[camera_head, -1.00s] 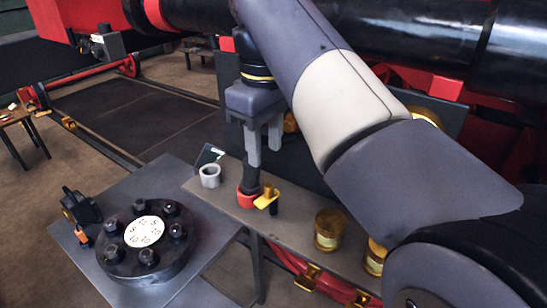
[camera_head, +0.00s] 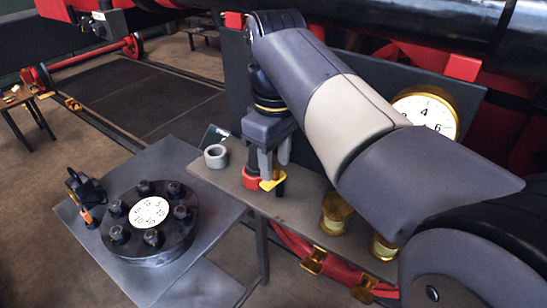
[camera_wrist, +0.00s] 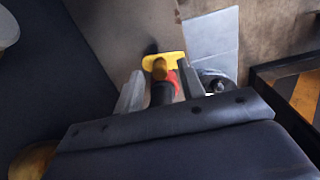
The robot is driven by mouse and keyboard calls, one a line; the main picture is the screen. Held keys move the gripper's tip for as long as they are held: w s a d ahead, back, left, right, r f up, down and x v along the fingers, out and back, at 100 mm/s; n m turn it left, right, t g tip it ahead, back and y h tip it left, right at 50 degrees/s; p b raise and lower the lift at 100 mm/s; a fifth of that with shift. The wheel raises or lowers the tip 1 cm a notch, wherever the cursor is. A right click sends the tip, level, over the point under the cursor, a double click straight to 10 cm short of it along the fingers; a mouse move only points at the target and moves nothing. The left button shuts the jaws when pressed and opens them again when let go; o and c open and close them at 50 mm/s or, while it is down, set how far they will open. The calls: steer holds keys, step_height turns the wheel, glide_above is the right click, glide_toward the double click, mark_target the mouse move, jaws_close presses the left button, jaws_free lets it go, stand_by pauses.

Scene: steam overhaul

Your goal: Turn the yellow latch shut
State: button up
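The yellow latch (camera_head: 273,182) is a flat T-shaped handle beside a red collar (camera_head: 251,178) on the grey shelf. A black upright part rises from the collar. In the wrist view the yellow latch (camera_wrist: 163,64) lies just beyond my fingertips, with a black cylindrical part and a bit of red beside it. My gripper (camera_head: 274,165) points down, right over the latch, partly hiding the collar and black part. In the wrist view my gripper (camera_wrist: 161,90) has its fingers apart, on either side of the black part. I cannot tell whether a finger touches the latch.
A dark studded flange (camera_head: 150,221) with a white dial lies on the lower-left table. A gauge (camera_head: 425,112) is on the panel behind my arm.

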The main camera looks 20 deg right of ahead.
steer(key=shift+f, duration=0.3)
steer(key=shift+c, duration=0.4)
jaws_close()
